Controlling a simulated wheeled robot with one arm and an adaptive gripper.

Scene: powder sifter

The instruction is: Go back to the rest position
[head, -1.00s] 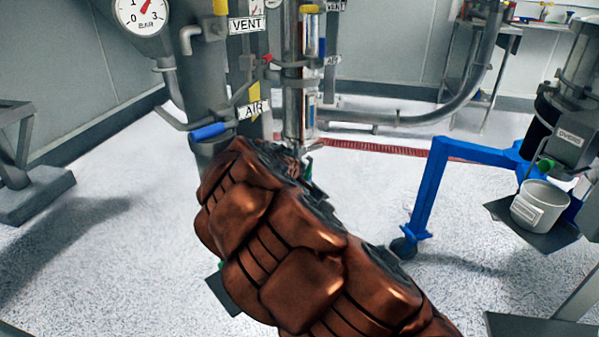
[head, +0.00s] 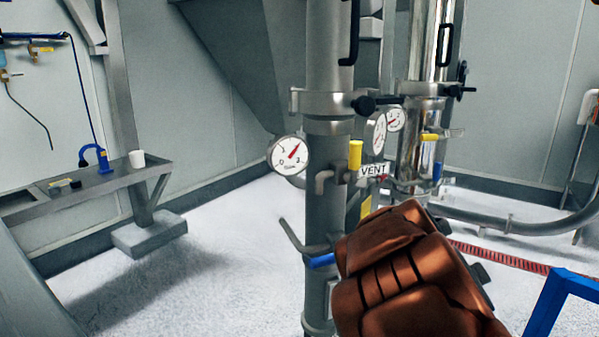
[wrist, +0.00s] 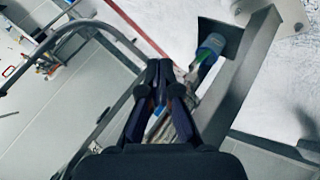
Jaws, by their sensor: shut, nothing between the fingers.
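My gripper (wrist: 158,82) shows in the wrist view with its two dark fingers together and nothing between them. In the head view my brown arm covers the lower middle right, and the gripper itself is hidden behind it. The arm overlaps the grey pipe column (head: 326,190) in the picture; I cannot tell the gap between them.
The column carries a round gauge (head: 289,155), a VENT label (head: 373,170) and a blue-handled lever (head: 321,261). A blue frame (head: 562,300) is at lower right. The left-middle floor is clear.

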